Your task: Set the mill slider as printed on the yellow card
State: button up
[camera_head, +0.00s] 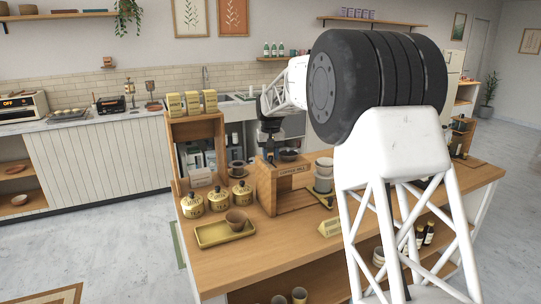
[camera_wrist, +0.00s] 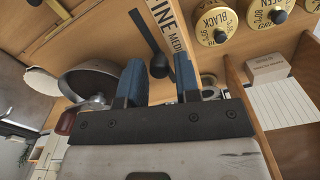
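The wooden mill (camera_head: 267,188) stands on the cart, with a dark bowl on top. In the wrist view its pale scale strip (camera_wrist: 165,18) reads "FINE" and part of "MEDIUM".
Gold-lidded canisters (camera_head: 192,205) and a yellow tray (camera_head: 226,234) with a cup stand left of the mill. A wooden shelf (camera_head: 197,130) with yellow packs rises behind. A metal bowl (camera_wrist: 90,80) is close left of my fingers.

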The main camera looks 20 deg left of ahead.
grip_shut()
jog(key=shift+a, duration=0.1)
jog(key=shift+w+a, duration=1.45)
jog(key=shift+w, duration=0.15)
grip_release()
notch_tip(320, 180, up, 8)
